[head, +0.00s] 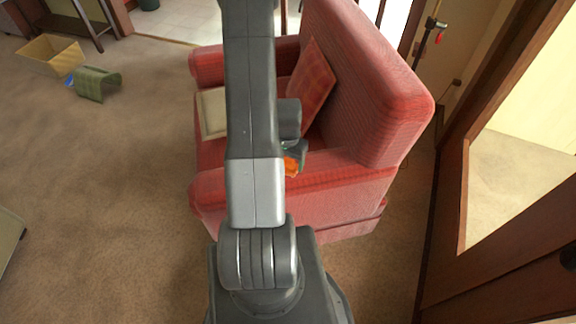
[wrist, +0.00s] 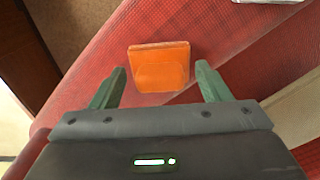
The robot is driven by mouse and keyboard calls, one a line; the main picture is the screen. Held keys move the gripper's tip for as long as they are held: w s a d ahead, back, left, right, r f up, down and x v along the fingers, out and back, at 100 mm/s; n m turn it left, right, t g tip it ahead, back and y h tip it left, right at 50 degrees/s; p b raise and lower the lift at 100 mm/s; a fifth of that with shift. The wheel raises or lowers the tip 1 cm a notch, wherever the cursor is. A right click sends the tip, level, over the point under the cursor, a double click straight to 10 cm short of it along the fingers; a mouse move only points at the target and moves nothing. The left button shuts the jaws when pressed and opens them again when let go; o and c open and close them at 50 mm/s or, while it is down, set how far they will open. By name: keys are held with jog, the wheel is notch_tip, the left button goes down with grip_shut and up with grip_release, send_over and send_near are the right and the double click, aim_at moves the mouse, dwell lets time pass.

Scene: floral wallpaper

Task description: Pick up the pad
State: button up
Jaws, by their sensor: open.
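The pad appears as a small orange block with a rounded front (wrist: 160,67). It rests on the red fabric of the armchair. In the head view only part of the pad (head: 291,167) shows beside my arm, near the chair's near armrest. My gripper (wrist: 158,84) is open, with one green finger on each side of the pad in the wrist view. The fingertips look apart from it, with the pad slightly ahead between them. In the head view my arm hides most of the gripper.
The red armchair (head: 365,85) carries a patterned cushion (head: 312,82) and a pale flat item (head: 213,113). A yellow box (head: 49,54) and a green curved object (head: 97,84) lie on the carpet at far left. A wooden door frame (head: 452,215) stands at right.

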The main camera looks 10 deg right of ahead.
aim_at(288, 160)
jog(key=shift+c, duration=0.2)
jog(key=c, duration=0.6)
jog(key=shift+r, duration=0.2)
notch_tip(288, 160, up, 10)
jog(key=shift+f, duration=0.15)
